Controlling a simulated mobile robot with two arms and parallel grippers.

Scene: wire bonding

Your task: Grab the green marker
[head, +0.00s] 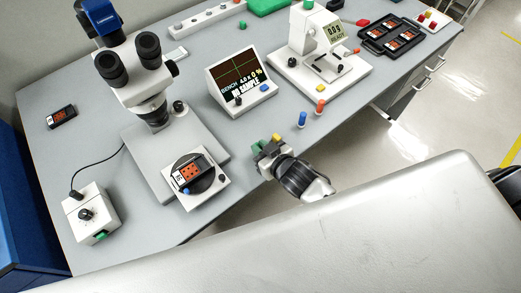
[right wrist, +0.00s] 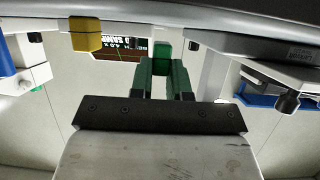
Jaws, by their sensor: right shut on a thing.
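The green marker (head: 256,146) is at the front edge of the grey bench in the head view, mostly hidden by my right gripper (head: 265,153). In the right wrist view the green marker (right wrist: 162,58) shows upright between the two fingers, which are shut on it. I cannot tell whether its base touches the bench. A yellow marker (head: 276,138) stands close beside the gripper, and it also shows in the right wrist view (right wrist: 86,36). My left gripper is not in view.
A blue marker (head: 302,119) and a red-orange marker (head: 320,107) stand farther right along the edge. A monitor (head: 240,80) is behind the gripper. A microscope (head: 150,85) with a stage (head: 209,199) stands to the left. A white machine (head: 318,65) is at the right back.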

